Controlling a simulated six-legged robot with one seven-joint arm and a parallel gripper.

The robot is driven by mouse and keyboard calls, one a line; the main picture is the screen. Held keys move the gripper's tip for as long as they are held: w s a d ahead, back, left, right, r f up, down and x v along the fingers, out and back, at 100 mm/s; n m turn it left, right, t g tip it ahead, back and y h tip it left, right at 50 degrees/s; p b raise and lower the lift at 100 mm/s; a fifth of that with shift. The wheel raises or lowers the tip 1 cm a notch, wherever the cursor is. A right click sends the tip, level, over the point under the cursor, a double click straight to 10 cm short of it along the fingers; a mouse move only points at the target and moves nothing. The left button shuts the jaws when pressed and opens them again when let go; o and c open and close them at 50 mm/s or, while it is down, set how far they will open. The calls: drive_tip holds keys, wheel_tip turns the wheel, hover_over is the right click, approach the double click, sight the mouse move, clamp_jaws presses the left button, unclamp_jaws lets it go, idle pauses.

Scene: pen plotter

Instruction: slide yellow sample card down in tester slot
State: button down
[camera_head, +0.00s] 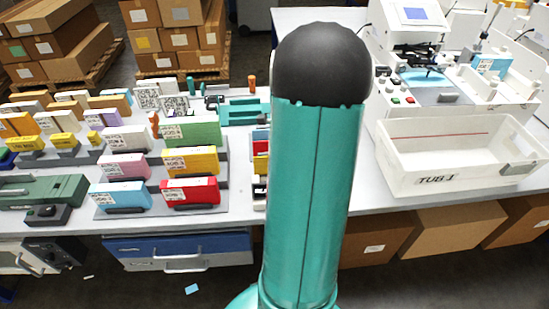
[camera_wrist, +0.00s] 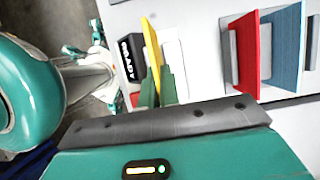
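In the wrist view, the yellow sample card (camera_wrist: 153,48) stands on edge between the two dark green fingers of my gripper (camera_wrist: 158,86), which is shut on it. Behind it is a tester with a black display reading READY (camera_wrist: 130,58) and a white body (camera_wrist: 180,60). The card lies in front of the white body in this view. The slot is not clearly visible, so I cannot tell whether the card's edge is in it.
A red card (camera_wrist: 243,55) and a blue card (camera_wrist: 286,45) stand in holders to the right in the wrist view. In the head view, several colored boxes fill the table's left side, and a white tub (camera_head: 455,170) sits on the right.

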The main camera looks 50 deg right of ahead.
drive_tip(key=shift+f, duration=1.9)
idle(0.4)
drive_tip(key=c, duration=1.6)
unclamp_jaws()
drive_tip(key=shift+o, duration=0.2)
drive_tip(key=v, duration=1.4)
drive_tip(key=shift+a, duration=0.1)
